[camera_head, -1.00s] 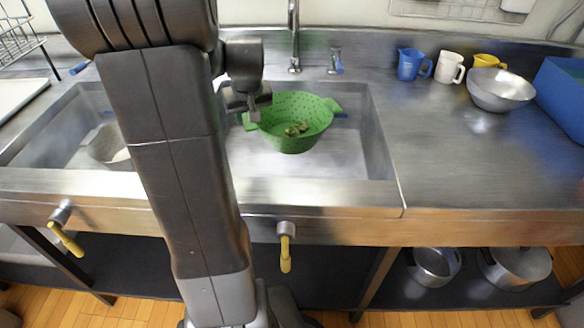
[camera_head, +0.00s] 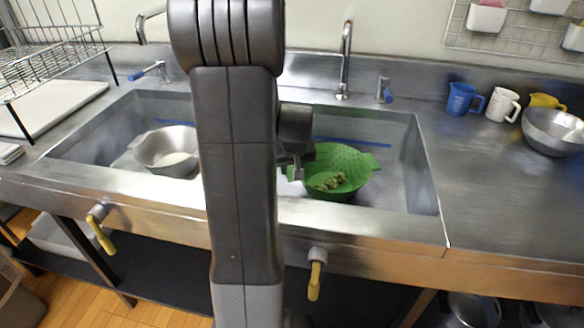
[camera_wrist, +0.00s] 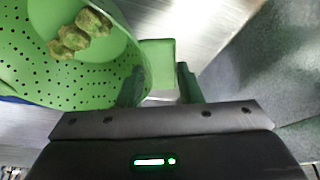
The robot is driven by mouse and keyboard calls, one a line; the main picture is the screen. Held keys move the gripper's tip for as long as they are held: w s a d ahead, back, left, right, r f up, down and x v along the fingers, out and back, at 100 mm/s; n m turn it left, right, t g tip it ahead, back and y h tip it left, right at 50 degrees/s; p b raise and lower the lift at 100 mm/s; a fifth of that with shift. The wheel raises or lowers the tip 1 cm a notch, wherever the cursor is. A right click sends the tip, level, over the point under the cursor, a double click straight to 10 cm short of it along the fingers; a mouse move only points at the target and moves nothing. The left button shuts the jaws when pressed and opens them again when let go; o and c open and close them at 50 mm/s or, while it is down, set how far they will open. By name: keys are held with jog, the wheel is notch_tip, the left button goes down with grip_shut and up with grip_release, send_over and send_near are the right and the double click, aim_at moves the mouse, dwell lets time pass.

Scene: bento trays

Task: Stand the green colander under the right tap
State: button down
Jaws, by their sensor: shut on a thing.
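The green colander (camera_head: 348,165) is in the right sink basin in the head view, upright or nearly so, with several greenish-brown lumps (camera_head: 330,181) inside. It also shows in the wrist view (camera_wrist: 60,85) at the upper left, with the lumps (camera_wrist: 80,34) in it. My gripper (camera_wrist: 160,85) is shut on the colander's flat green handle (camera_wrist: 158,58). In the head view my gripper (camera_head: 298,172) is at the colander's left side, partly hidden by my arm. The right tap (camera_head: 345,60) rises behind the right basin. I cannot tell whether the colander touches the basin floor.
The left basin holds a metal bowl (camera_head: 168,150). A blue jug (camera_head: 461,99), white mug (camera_head: 503,105), yellow cup (camera_head: 546,101) and steel bowl (camera_head: 553,130) stand on the right counter. A white board (camera_head: 60,110) lies at left. Yellow-handled levers (camera_head: 316,275) stick out in front.

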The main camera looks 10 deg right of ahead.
jog(key=c, duration=1)
grip_release()
jog(key=p+v, duration=0.2)
jog(key=v, duration=1)
jog(key=shift+r, duration=0.1)
